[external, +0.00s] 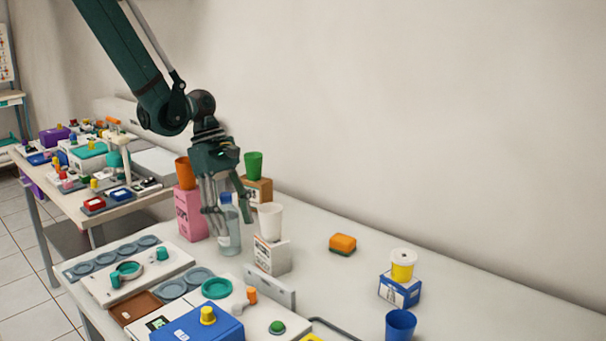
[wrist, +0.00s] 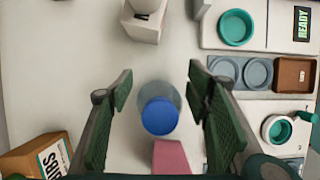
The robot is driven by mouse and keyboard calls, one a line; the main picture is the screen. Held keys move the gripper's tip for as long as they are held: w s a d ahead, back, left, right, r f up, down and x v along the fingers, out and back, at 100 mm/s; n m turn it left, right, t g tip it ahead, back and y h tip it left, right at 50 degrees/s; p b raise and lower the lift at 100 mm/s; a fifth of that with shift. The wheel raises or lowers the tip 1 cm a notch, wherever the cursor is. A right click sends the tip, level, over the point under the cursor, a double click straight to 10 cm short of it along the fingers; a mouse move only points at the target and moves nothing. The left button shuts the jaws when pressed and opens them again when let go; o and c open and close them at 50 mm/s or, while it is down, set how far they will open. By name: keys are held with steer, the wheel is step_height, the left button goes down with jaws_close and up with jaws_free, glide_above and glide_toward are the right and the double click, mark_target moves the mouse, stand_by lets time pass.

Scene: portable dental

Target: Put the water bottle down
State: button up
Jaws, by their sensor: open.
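The water bottle (external: 229,238) is clear with a blue cap. It stands upright on the white table, behind my gripper in the external view. In the wrist view its blue cap (wrist: 160,115) shows from above, between my two fingers. My gripper (external: 228,208) is open, pointing down around the bottle's upper part. In the wrist view a gap shows on each side between the bottle and the green finger pads of my gripper (wrist: 167,110). The bottle's far side is hidden.
A pink box (external: 190,213) with an orange cup stands close left of the bottle. A white cup (external: 270,221) on a white box (external: 267,256) stands close right. A brown box (external: 259,190) with a green cup is behind. The table around the orange sponge (external: 343,243) is clear.

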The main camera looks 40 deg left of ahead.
steer(key=shift+r, duration=0.15)
steer(key=shift+v, duration=6)
steer(key=s+a+r+m+t+y, duration=0.1)
steer(key=s+a+r+m+t, duration=0.1)
steer(key=s+r+m, duration=0.35)
steer(key=s+a+r+m+t+y, duration=0.1)
steer(key=s+a+r+m, duration=0.15)
steer(key=s+r, duration=0.55)
steer(key=s+a+r+m+t+y, duration=0.1)
steer(key=s+a+r+m+t, duration=0.1)
steer(key=s, duration=0.5)
steer(key=s+a+r+m+t+y, duration=0.1)
steer(key=s+a+r+m+t, duration=0.1)
steer(key=s+a+r+m, duration=0.2)
steer(key=shift+s+r+m, duration=1.05)
steer(key=shift+s+m, duration=0.95)
steer(key=shift+s, duration=0.15)
steer(key=shift+a+f, duration=0.1)
